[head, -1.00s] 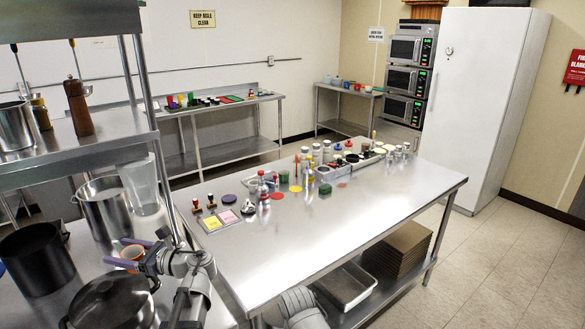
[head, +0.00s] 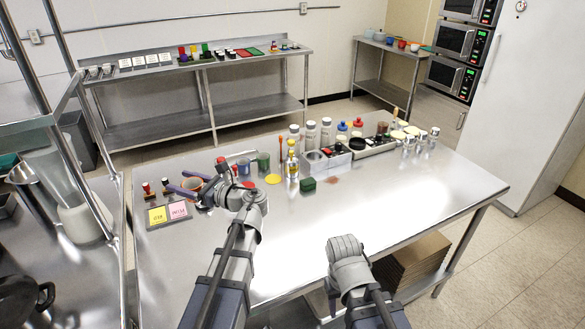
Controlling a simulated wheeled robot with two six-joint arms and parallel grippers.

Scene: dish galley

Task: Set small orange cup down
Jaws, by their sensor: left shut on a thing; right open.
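The small orange cup (head: 191,184) is between the purple fingers of my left gripper (head: 184,184), in the head view. My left gripper is shut on the cup. The cup is at the left end of the long steel table (head: 400,211), near the stamps and the yellow and pink pads. I cannot tell whether its base touches the table. My wrist and fingers cover part of it. Of my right arm only grey links show at the table's front edge; its jaws are not in view.
A tray with yellow and pink pads (head: 169,213) lies just in front of the cup. A grey-blue cup (head: 243,167), a green cup (head: 263,162) and bottles (head: 292,163) stand to the right. The table's right front is clear.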

